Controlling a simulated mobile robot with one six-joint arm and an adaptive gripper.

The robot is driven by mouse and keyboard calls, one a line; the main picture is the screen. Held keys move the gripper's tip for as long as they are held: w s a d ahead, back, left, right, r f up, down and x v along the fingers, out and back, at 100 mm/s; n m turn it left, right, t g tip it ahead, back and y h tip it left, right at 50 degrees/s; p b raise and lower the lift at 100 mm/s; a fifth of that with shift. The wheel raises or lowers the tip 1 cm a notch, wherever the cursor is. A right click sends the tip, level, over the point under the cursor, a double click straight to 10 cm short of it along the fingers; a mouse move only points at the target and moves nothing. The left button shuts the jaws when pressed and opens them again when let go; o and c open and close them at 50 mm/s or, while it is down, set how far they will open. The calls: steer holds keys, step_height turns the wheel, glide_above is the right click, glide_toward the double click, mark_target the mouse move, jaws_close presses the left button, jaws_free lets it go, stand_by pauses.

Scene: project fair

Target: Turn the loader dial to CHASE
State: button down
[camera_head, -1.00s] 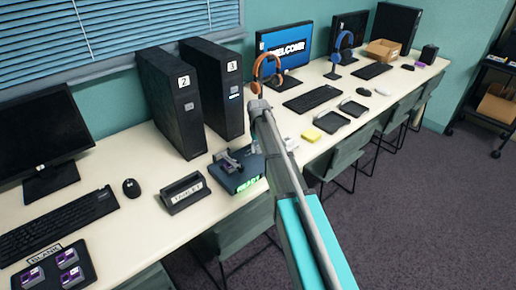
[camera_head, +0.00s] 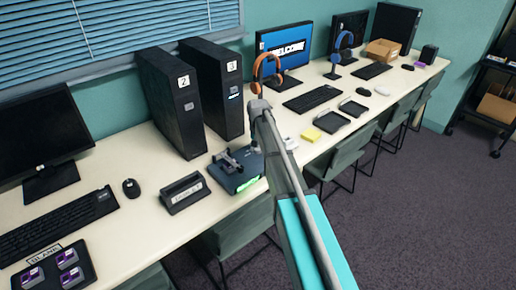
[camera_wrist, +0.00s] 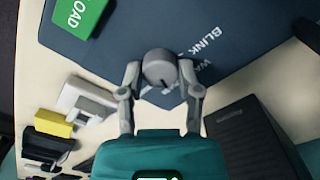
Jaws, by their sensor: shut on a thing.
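The loader (camera_head: 232,182) is a dark blue box on the desk in the head view, with a lit green display on its front edge. In the wrist view its dark panel (camera_wrist: 245,55) fills the top, with a green label reading "OAD" at the upper left. The round grey dial (camera_wrist: 160,68) sits between the two fingers of my gripper (camera_wrist: 162,82), which is shut on it. White lettering beside the dial reads "BLINK", with a partly cut word starting "WA". I cannot read CHASE; lettering near the dial is partly hidden. The head view does not show the fingertips clearly.
A dark holder with a label (camera_head: 184,193) stands left of the loader. Two black computer towers (camera_head: 212,88) stand behind it. A yellow pad (camera_head: 311,134) and black trays (camera_head: 332,122) lie to the right. An orange headset (camera_head: 266,70) hangs on a stand behind my arm.

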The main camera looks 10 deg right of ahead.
steer(key=shift+s, duration=0.1)
steer(key=shift+c, duration=1.5)
jaws_free()
steer(key=shift+n, duration=0.4)
